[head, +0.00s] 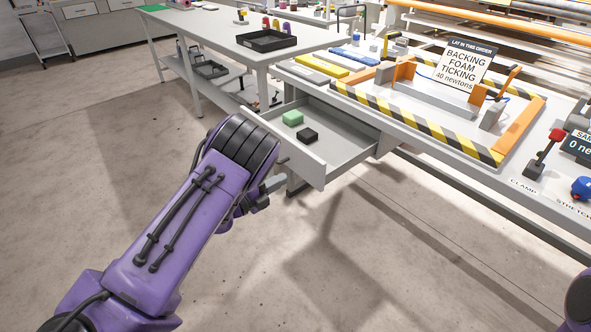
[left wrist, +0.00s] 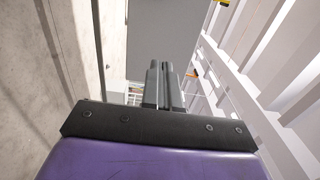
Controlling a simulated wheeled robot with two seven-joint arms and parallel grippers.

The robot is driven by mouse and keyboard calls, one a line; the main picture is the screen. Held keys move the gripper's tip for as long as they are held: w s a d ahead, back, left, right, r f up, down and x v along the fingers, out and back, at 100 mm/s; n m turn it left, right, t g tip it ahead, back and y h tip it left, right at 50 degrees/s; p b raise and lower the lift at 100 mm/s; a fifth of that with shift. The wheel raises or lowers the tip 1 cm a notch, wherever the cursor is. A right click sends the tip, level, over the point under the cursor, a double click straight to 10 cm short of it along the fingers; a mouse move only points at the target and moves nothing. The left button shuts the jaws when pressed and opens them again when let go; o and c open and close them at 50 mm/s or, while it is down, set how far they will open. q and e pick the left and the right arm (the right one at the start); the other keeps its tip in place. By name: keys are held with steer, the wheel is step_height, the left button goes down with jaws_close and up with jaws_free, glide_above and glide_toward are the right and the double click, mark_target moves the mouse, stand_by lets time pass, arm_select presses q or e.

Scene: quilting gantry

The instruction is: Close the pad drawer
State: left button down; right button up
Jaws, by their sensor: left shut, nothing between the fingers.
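The pad drawer (head: 308,165) is pulled out from under the right-hand worktable. My left forearm and wrist hide part of the drawer front in the head view. My right gripper is out of view.
The worktable (head: 455,178) above the drawer carries a striped frame (head: 420,128), a sign (head: 463,65) and a red-knobbed clamp lever (head: 545,150). Another table (head: 205,30) with a black tray (head: 266,40) stands behind. The floor in front is clear.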

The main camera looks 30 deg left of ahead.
mark_target(303, 167)
arm_select(q)
steer(key=p+x, duration=0.1)
steer(key=x, duration=0.5)
steer(key=shift+w+d, duration=0.1)
steer(key=shift+w, duration=0.25)
steer(key=shift+w+f, duration=0.1)
steer(key=shift+w, duration=0.05)
